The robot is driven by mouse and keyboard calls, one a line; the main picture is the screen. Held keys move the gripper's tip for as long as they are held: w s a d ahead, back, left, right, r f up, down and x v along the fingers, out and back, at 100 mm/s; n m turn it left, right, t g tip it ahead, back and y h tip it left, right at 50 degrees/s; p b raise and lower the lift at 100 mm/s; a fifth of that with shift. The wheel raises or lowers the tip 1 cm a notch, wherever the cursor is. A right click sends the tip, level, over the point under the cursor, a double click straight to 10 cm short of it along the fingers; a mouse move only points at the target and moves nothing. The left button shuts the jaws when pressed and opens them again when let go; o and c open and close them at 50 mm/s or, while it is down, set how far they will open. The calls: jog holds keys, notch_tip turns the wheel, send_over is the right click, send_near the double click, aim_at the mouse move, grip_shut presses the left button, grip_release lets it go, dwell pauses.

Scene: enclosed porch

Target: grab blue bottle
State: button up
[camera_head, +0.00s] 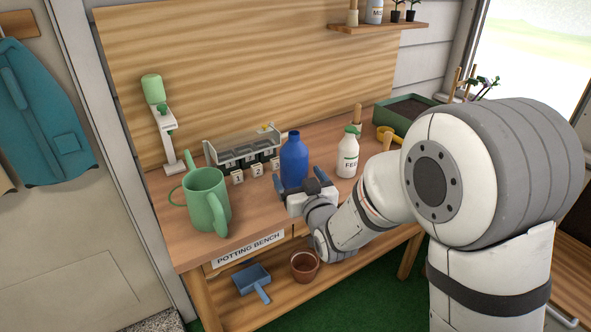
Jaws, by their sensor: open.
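The blue bottle (294,160) stands upright on the wooden potting bench, near the middle of its top. My gripper (305,184) is at the bottle's lower front, with dark fingers close to its base. The jaws are open. One finger shows at the right of the bottle's lower part. I cannot tell whether the fingers touch the bottle or reach around it. My wrist hides part of the bottle's base and the bench's front edge.
A green watering can (206,199) stands left of the bottle. A white bottle (348,158) stands close on the right. Behind is a clear-topped tray (243,152) with numbered blocks. The lower shelf holds a blue dustpan (252,279) and a brown pot (305,264).

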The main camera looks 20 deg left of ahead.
jog(key=p+x, duration=0.1)
jog(key=x, duration=0.3)
jog(key=shift+w+r, duration=0.2)
jog(key=shift+w, duration=0.1)
jog(key=c, duration=1.2)
